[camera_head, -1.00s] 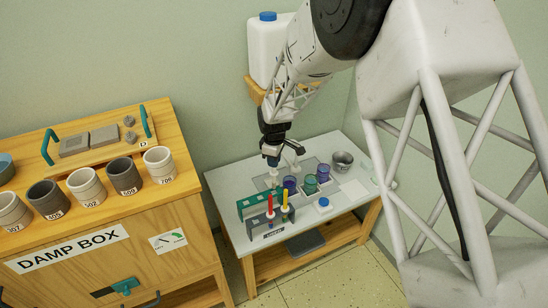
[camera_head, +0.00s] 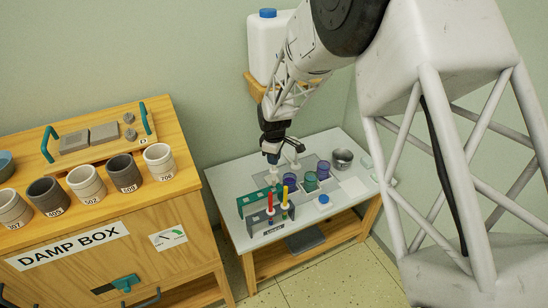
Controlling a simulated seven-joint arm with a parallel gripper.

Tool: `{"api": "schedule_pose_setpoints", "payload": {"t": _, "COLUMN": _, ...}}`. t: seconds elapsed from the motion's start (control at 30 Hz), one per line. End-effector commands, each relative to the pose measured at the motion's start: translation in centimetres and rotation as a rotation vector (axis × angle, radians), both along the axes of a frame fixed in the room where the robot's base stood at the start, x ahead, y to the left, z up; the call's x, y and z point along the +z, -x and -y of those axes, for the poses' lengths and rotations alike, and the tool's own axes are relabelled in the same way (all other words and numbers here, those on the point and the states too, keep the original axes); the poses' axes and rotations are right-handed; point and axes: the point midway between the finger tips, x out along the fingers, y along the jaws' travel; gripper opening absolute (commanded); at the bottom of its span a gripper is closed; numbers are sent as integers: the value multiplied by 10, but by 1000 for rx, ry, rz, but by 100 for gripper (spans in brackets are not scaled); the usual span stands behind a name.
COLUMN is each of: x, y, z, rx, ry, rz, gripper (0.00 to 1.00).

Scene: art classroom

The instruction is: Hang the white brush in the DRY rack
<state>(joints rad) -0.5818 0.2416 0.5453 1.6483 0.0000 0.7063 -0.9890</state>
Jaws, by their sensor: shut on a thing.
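My gripper (camera_head: 272,160) points down over the back left part of the grey-white table (camera_head: 232,228). It is shut on the white brush (camera_head: 274,172), of which only a small pale part shows below the fingers, just behind the racks. A teal rack (camera_head: 246,209) stands at the table's left front. A grey rack (camera_head: 259,225) stands in front of it, with a red-handled brush (camera_head: 270,203) and a yellow-handled brush (camera_head: 285,196) upright in it. The grey rack's label is too small to read surely. I cannot tell from lettering which rack is DRY.
Purple and green jars (camera_head: 310,181) stand close right of the racks. A metal cup (camera_head: 342,160), a blue-lidded pot (camera_head: 323,200) and a white sheet (camera_head: 353,187) are further right. The wooden DAMP BOX cabinet (camera_head: 190,262) with cups on top stands left.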

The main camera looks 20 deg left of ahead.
Motion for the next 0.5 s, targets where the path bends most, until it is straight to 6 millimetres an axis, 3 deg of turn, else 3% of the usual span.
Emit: {"api": "schedule_pose_setpoints", "payload": {"t": 0.5, "x": -4, "y": 0, "z": 0, "rx": 0, "ry": 0, "rz": 0, "gripper": 0}}
